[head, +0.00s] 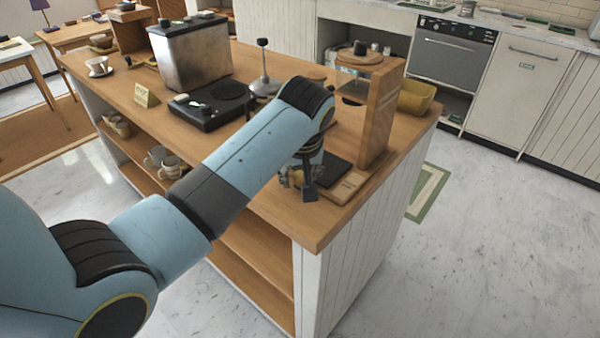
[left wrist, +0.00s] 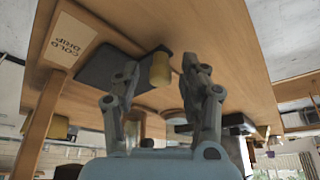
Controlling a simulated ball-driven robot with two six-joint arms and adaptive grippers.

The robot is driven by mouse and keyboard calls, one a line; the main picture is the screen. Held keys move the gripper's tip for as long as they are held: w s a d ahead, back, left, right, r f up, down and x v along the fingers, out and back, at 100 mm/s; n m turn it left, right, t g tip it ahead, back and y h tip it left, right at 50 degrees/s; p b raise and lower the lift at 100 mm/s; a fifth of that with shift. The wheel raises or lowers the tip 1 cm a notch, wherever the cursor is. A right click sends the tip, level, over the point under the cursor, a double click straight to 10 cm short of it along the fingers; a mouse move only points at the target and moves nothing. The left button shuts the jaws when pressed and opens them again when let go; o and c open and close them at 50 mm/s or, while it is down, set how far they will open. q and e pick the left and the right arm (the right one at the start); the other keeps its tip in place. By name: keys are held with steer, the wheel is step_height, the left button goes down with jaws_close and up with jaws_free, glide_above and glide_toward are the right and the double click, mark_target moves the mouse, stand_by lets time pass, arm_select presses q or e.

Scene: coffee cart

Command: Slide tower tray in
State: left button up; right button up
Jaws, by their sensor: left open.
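The wooden cold drip tower (head: 381,110) stands near the right end of the counter, with a round glass-topped part held at its top. Its dark flat tray (head: 332,172) lies low at its foot, beside a wooden plate (head: 345,188). In the left wrist view the plate reads COLD DRIP (left wrist: 71,40), and the dark tray (left wrist: 103,68) has a tan knob (left wrist: 160,69) at its end. My left gripper (head: 300,180) is low at the near side of the tray. In the wrist view its open fingers (left wrist: 160,80) stand either side of the knob; contact cannot be told.
A metal box machine (head: 190,52), a black flat device (head: 212,106), a tamper-like stand (head: 264,72) and a small sign (head: 147,95) stand left along the counter. A tan bin (head: 415,98) is behind the tower. Cups (head: 162,160) sit on the shelf below.

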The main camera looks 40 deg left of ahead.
arm_select(q)
steer(key=shift+w+f, duration=0.1)
steer(key=shift+f, duration=0.1)
steer(key=shift+c, duration=0.3)
jaws_close()
